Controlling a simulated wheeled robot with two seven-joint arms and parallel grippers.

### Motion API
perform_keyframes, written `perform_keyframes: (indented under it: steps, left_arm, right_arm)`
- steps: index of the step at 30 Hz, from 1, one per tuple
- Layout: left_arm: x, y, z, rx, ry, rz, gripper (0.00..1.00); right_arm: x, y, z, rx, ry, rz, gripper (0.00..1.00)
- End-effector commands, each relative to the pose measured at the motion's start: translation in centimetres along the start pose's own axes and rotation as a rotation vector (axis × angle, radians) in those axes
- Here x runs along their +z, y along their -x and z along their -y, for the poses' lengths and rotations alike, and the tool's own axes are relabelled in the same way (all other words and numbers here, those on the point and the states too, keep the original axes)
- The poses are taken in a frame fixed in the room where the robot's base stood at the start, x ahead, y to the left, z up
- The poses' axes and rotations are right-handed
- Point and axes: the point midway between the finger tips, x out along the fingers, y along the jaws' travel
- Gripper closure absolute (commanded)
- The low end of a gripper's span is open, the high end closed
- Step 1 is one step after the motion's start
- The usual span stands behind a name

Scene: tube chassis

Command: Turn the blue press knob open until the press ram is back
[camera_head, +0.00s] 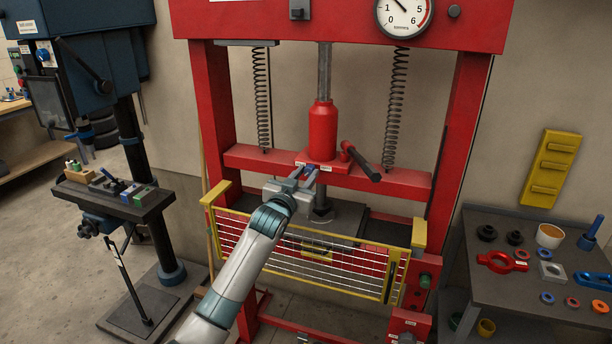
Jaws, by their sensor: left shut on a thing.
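The red hydraulic press (215,110) stands in the middle of the view. Its red bottle jack (323,132) sits on the red crossbeam (400,181). My left gripper (306,176) reaches up to the front of the crossbeam, just below the jack's base. It is shut on the blue press knob (312,166), of which only a little shows between and beside the fingers. The press ram (322,207) shows below the crossbeam, partly behind my gripper, above the grey press bed (345,219). My right gripper is out of view.
A yellow-framed wire guard (340,262) stands across the press front, under my left forearm. A black-and-red pump lever (362,162) sticks out right of the jack. A blue drill press (105,60) stands left; a grey table (480,265) with several parts stands right.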

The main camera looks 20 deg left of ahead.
Motion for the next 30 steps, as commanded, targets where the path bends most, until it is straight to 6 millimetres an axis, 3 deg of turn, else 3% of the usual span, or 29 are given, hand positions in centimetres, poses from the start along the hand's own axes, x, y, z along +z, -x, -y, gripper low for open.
perform_keyframes:
  steps: [11, 30]
  left_arm:
    - [-0.1, 0.0, 0.0, -0.001, 0.258, -0.007, 0.96]
    - [0.2, 0.0, 0.0, -0.005, 0.864, -0.017, 0.96]
  right_arm:
    - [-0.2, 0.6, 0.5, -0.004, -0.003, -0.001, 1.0]
    - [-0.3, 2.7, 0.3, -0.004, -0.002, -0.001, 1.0]
